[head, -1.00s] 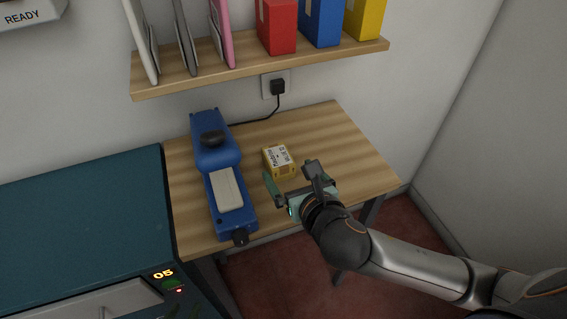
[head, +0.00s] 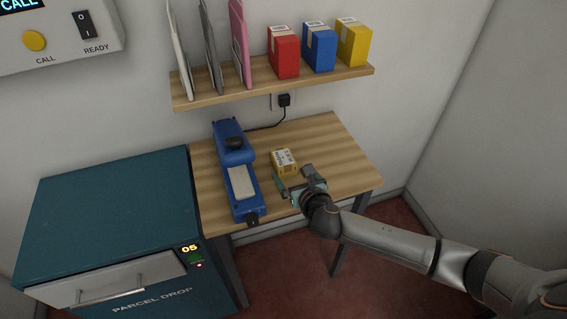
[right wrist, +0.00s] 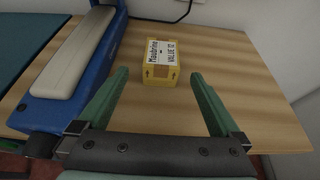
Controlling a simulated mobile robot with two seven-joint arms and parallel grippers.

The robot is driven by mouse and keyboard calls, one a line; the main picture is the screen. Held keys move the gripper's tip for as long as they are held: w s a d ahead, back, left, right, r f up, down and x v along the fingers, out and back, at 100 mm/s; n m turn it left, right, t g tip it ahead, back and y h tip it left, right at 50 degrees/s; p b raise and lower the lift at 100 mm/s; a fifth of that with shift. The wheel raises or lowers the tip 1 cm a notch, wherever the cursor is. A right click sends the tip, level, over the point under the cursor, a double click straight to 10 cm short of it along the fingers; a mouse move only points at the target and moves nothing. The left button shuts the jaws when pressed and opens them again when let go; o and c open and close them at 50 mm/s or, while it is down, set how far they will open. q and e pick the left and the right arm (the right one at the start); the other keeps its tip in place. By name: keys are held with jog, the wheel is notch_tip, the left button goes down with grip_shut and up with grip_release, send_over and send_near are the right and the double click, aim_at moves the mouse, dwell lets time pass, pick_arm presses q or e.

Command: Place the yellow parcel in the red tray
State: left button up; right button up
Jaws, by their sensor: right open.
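The yellow parcel (head: 284,161) is a small box with a white label, lying on the wooden table. It also shows in the right wrist view (right wrist: 162,72), just beyond the fingertips and between their lines. My right gripper (head: 294,181) is open and empty at the near side of the parcel, apart from it. Its green fingers show in the right wrist view (right wrist: 158,80). No red tray shows in these frames. My left gripper is not in view.
A blue device (head: 233,165) with a pale pad stands on the table (head: 330,150) left of the parcel. A teal parcel drop cabinet (head: 110,210) is further left. A shelf (head: 270,82) above holds red, blue and yellow boxes and several upright sleeves. The table's right part is clear.

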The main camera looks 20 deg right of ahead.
aim_at(285, 161)
jog(key=shift+r+b+x, duration=0.15)
jog(key=shift+b+x, duration=0.05)
jog(key=shift+x, duration=1.55)
jog(key=shift+r+b+x, duration=0.1)
jog(key=shift+b+x, duration=0.1)
jog(key=shift+x, duration=1.55)
jog(key=shift+w+d, duration=0.1)
